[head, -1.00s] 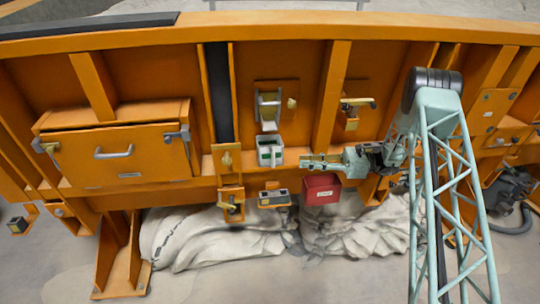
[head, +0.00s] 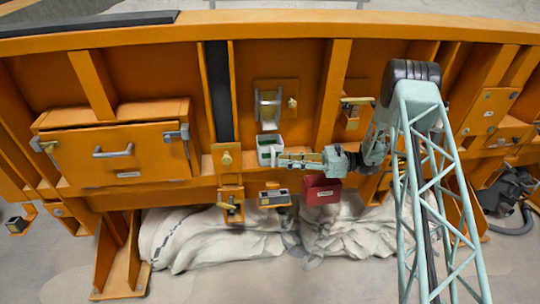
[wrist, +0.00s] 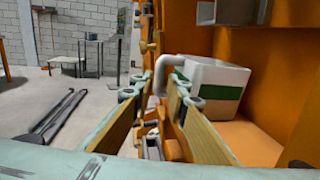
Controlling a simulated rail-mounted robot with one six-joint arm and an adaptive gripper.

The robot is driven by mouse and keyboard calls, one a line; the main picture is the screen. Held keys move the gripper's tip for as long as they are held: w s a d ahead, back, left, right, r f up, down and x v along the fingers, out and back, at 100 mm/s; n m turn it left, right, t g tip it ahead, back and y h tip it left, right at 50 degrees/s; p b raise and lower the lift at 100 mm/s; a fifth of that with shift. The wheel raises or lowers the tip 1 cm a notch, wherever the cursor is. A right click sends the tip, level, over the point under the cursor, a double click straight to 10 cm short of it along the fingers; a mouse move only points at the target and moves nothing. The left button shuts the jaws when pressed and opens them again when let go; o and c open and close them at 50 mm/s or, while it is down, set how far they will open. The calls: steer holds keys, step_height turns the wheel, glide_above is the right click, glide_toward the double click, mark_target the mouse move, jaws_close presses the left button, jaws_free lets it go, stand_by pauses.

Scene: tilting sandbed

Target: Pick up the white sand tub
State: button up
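The white sand tub (head: 279,142) with a green band stands on a small orange ledge. In the wrist view the tub (wrist: 224,76) is at the right, and its pale bent handle (wrist: 164,64) sticks out on the left side. My gripper (head: 280,159) reaches in from the right, with its fingertips at the tub's right side. In the wrist view my gripper (wrist: 154,92) is open, its two fingers apart. The handle shows just ahead of the fingertips, nearer the right finger. I cannot tell whether they touch.
A spout-like fitting (head: 268,108) is on the panel right above the tub. A red box (head: 322,192) hangs below my gripper, and a small dark box (head: 274,198) sits below the tub. An orange latch bracket (head: 227,160) stands close on the left.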

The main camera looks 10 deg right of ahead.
mark_target(273, 151)
steer(key=shift+b+x, duration=0.7)
steer(key=shift+x, duration=1.85)
steer(key=shift+s, duration=0.1)
jaws_close()
steer(key=shift+r, duration=0.1)
steer(key=shift+r+p, duration=0.65)
steer(key=shift+r, duration=1.1)
steer(key=s+a+p, duration=0.1)
steer(key=s+p, duration=0.1)
steer(key=s, duration=1.6)
steer(key=shift+f, duration=0.1)
